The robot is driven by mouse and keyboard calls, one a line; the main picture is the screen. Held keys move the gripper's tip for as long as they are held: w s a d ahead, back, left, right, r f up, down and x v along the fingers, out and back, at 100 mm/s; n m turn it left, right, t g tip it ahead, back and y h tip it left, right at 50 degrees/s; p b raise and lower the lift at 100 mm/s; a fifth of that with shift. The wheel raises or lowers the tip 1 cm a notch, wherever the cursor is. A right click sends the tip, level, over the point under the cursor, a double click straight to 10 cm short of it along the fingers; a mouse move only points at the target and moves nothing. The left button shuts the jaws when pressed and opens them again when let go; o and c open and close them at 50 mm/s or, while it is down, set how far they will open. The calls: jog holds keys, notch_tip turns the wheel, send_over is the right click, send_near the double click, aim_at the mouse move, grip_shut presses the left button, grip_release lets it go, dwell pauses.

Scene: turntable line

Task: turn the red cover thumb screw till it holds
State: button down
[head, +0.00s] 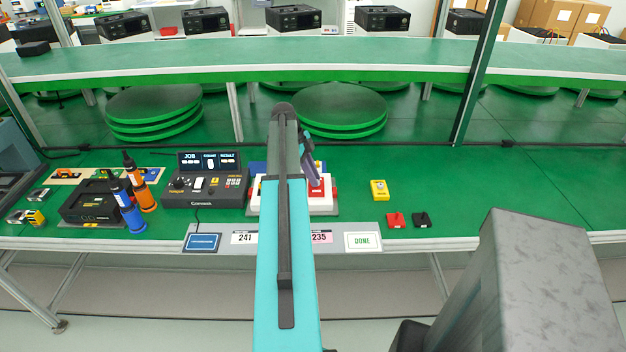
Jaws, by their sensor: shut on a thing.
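The fixture with a white base (322,205) stands on the green table, just right of the control box. Its red cover (316,192) shows to the right of my arm; the left part of the fixture is hidden behind the arm. My gripper (314,181) points down at the red cover, partly hidden by my arm. It is shut on the cover's thumb screw, which is too small and covered to see clearly.
A dark control box (205,187) with a lit display stands to the left, beside orange (145,197) and blue (130,215) drivers. A yellow block (379,190), a red part (395,220) and a black part (422,220) lie right. The table farther right is clear.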

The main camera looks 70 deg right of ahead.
dwell(0.3)
jog(key=c, duration=1.6)
grip_release()
jog(key=shift+r, duration=0.1)
jog(key=shift+b+v, duration=1.3)
jog(key=shift+v, duration=5.55)
jog(key=shift+s+d, duration=0.1)
jog(key=shift+d, duration=0.05)
